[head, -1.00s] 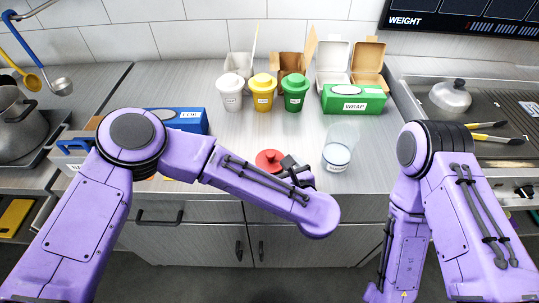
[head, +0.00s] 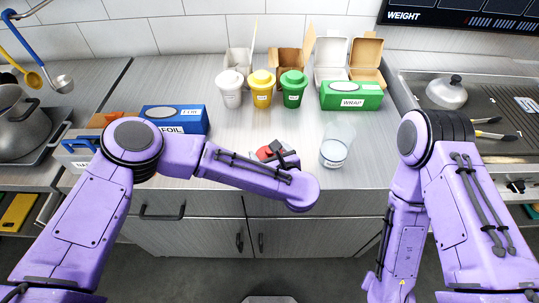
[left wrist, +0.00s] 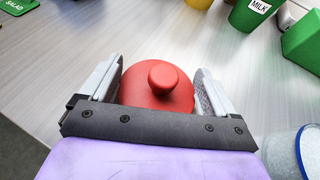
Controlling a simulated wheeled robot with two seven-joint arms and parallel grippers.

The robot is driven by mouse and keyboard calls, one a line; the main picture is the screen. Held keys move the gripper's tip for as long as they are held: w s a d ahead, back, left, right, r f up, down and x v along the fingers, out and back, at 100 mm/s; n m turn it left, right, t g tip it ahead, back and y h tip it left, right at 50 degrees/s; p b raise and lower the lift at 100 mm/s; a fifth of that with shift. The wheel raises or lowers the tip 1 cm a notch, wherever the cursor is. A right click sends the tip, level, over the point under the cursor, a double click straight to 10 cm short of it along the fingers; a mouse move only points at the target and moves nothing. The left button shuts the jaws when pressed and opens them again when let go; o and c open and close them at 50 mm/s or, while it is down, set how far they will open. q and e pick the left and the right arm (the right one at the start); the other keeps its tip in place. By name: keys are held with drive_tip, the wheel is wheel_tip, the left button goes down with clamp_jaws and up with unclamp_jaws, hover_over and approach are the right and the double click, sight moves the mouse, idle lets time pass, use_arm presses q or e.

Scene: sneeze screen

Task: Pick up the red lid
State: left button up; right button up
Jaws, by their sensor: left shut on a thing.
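The red lid (head: 264,154) is a round dome with a knob, near the front of the counter in the head view, partly covered by my left gripper (head: 279,154). In the left wrist view the lid (left wrist: 155,92) sits between the two fingers of my left gripper (left wrist: 159,70), one on each side of it. The gripper is shut on the lid. The lid's lower rim is hidden by the gripper body, and I cannot tell whether it is clear of the counter. My right gripper is out of view; only the right arm shows.
A clear container (head: 334,153) stands close to the right of my left gripper. White (head: 231,94), yellow (head: 262,96) and green (head: 293,95) cups stand behind, with a green WRAP box (head: 352,102) to their right. A blue FOIL box (head: 178,122) is left. The counter's middle is clear.

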use_arm(q)
wheel_tip(320, 180, up, 4)
drive_tip(key=p, duration=0.2)
drive_tip(key=shift+f+p, duration=0.15)
drive_tip(key=shift+p, duration=0.2)
drive_tip(key=s+d+r+p, duration=0.4)
drive_tip(key=s+d+r, duration=0.5)
drive_tip(key=s+d, duration=0.1)
drive_tip(key=shift+r+p, duration=0.15)
drive_tip(key=shift+p, duration=0.2)
